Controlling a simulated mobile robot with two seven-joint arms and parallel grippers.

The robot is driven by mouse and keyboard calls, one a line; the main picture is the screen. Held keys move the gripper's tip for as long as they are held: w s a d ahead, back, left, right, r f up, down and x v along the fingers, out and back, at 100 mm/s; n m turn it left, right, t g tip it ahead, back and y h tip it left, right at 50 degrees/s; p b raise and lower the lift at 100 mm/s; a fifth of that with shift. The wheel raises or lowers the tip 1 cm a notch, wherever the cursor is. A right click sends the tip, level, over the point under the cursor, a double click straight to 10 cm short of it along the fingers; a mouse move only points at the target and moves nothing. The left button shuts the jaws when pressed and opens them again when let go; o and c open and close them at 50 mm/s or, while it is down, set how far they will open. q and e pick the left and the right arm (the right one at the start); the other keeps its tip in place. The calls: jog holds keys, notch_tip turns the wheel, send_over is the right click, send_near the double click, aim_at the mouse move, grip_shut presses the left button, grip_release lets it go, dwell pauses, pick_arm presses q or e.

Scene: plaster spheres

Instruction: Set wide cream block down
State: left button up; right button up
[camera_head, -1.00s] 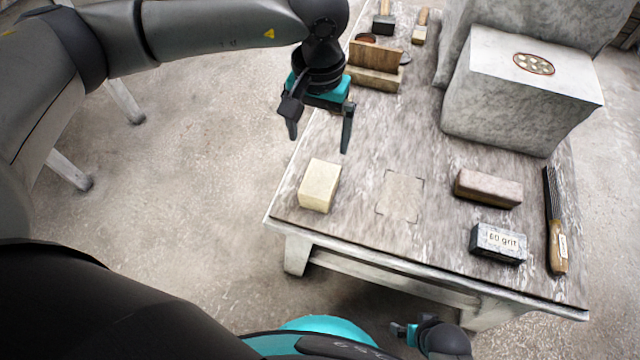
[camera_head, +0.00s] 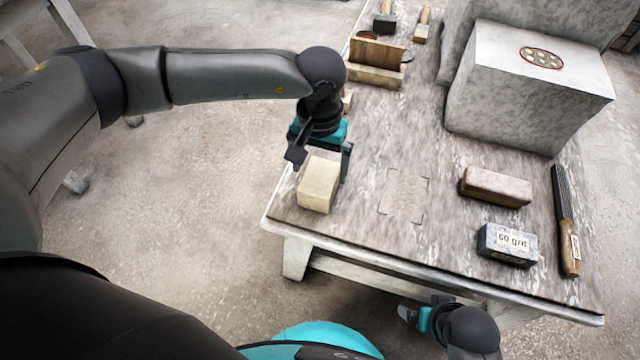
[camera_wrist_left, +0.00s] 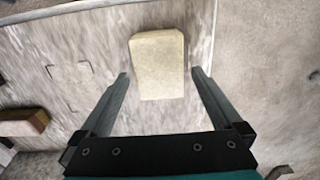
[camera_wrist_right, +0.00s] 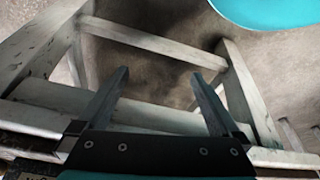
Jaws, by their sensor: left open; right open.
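The wide cream block (camera_head: 318,185) sits on the near left part of the worn table (camera_head: 345,222). My left gripper (camera_head: 322,172) is open just behind and above it. In the left wrist view the block (camera_wrist_left: 157,64) shows between and beyond the two open fingers (camera_wrist_left: 160,76), with a gap on both sides. A marked rectangle with corner lines (camera_head: 404,195) lies bare on the table to the right of the block. My right gripper (camera_head: 418,317) is low by the table's front edge; in the right wrist view its fingers (camera_wrist_right: 158,75) are apart and empty, facing the table's frame.
A brownish block (camera_head: 496,187), a grit block (camera_head: 507,244) and a rasp (camera_head: 566,222) lie at the right. A large stone block (camera_head: 528,88) stands behind them. A wooden holder (camera_head: 375,66) and brushes (camera_head: 422,24) are at the back.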

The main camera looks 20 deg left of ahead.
aim_at(320, 176)
pick_arm(q)
jog(key=shift+f+b, duration=0.7)
jog(key=shift+f, duration=1.25)
pick_arm(e)
jog(key=r, duration=0.1)
jog(key=w+r, duration=0.1)
jog(key=r, duration=0.1)
jog(key=shift+a+r+t, duration=0.1)
jog(key=shift+r+t, duration=0.1)
jog(key=shift+t, duration=0.1)
pick_arm(q)
grip_shut()
jog(key=shift+r, duration=0.15)
